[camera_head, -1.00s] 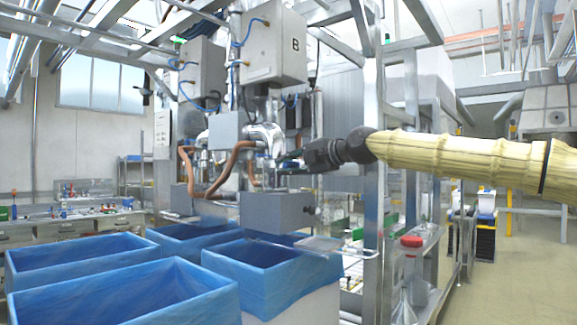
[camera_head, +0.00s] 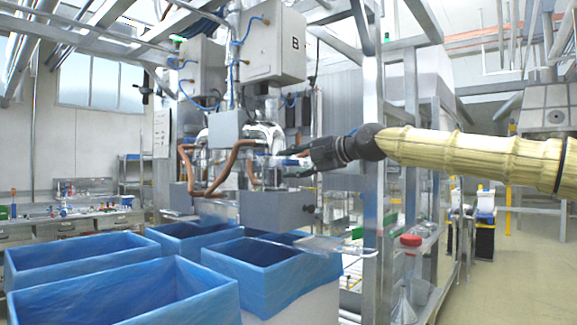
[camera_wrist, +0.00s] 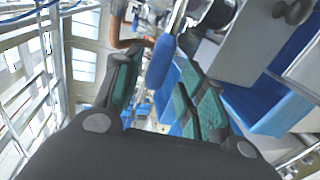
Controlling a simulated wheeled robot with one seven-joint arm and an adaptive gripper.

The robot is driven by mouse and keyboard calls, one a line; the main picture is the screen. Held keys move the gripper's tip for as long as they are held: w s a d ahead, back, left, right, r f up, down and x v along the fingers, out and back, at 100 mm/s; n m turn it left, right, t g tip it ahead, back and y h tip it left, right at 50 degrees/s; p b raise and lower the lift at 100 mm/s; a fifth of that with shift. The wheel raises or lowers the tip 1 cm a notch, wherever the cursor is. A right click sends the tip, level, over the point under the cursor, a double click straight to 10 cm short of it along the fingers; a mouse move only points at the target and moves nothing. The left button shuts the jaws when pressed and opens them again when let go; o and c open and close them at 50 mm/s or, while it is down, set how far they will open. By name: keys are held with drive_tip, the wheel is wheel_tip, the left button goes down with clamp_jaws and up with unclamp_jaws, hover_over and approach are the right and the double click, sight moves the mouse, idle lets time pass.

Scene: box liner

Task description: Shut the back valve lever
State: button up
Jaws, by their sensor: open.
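A valve lever with a blue grip (camera_wrist: 160,62) on a metal rod shows in the wrist view, between my two fingers in the picture. My gripper (camera_wrist: 162,68) is open; its green-padded fingers stand on either side of the grip with visible gaps. I cannot tell how deep the grip sits between them. In the head view my gripper (camera_head: 297,163) is to the right of the metal valve body (camera_head: 262,137) below the box marked B. The lever there is small and partly hidden by the fingers, so its exact angle is unclear.
A grey box (camera_head: 275,212) hangs just below my gripper. Blue-lined crates (camera_head: 265,278) stand beneath it and to the left. Brown hoses (camera_head: 228,165) hang left of the valve. A metal frame post (camera_head: 373,225) stands close beside my arm.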

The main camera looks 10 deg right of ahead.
drive_tip(key=v, duration=1)
